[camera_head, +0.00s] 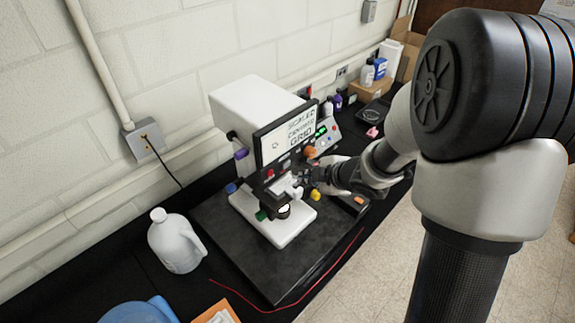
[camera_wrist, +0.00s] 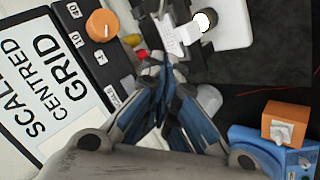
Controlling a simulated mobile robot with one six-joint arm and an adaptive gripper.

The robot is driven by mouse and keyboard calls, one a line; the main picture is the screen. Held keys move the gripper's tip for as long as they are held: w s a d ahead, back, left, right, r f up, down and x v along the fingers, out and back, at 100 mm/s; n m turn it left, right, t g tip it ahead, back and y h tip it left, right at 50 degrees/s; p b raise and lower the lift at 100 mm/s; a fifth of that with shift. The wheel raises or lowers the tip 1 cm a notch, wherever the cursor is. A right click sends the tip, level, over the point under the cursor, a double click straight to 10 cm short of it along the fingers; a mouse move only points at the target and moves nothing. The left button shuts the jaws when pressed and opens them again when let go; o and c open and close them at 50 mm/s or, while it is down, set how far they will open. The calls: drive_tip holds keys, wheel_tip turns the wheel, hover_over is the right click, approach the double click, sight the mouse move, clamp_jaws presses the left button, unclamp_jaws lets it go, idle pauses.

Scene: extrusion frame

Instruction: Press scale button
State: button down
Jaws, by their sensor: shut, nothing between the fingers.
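A white instrument (camera_head: 255,110) stands on a dark base plate, with a screen (camera_head: 289,138) that reads "GRID" on its last line. The screen (camera_wrist: 40,85) also shows in the wrist view, beside a black panel strip (camera_wrist: 98,70) with small white labels and an orange knob (camera_wrist: 101,25). A red button (camera_wrist: 142,54) shows just left of my fingertips. My gripper (camera_wrist: 161,64) is shut and empty, its tips close to this button; I cannot tell whether they touch it. In the head view my gripper (camera_head: 300,174) is in front of the instrument, below the screen.
A white jug (camera_head: 172,243) stands left of the base plate. A red wire (camera_head: 300,297) lies along the front. Bottles (camera_head: 367,73) and a cardboard box (camera_head: 373,90) are at the back right. An orange block with a switch (camera_wrist: 286,122) is at right in the wrist view.

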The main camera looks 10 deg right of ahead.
drive_tip(key=shift+s+d, duration=0.6)
drive_tip(key=shift+s, duration=0.25)
drive_tip(key=s+d+f+m+h+b, duration=0.1)
drive_tip(key=s+d+m+h+b, duration=0.7)
drive_tip(key=b, duration=0.6)
drive_tip(key=s+a+f+m+g+y+b, duration=0.1)
drive_tip(key=s+a+f+m+b, duration=0.3)
drive_tip(key=s, duration=0.5)
drive_tip(key=s+a+f+m+g+y+b, duration=0.2)
drive_tip(key=s+a+f+m+b, duration=0.3)
drive_tip(key=s+b, duration=0.3)
drive_tip(key=shift+s+a+f+g+y+b, duration=0.35)
drive_tip(key=shift+s+a+f+y, duration=0.15)
drive_tip(key=shift+s+f+y, duration=0.25)
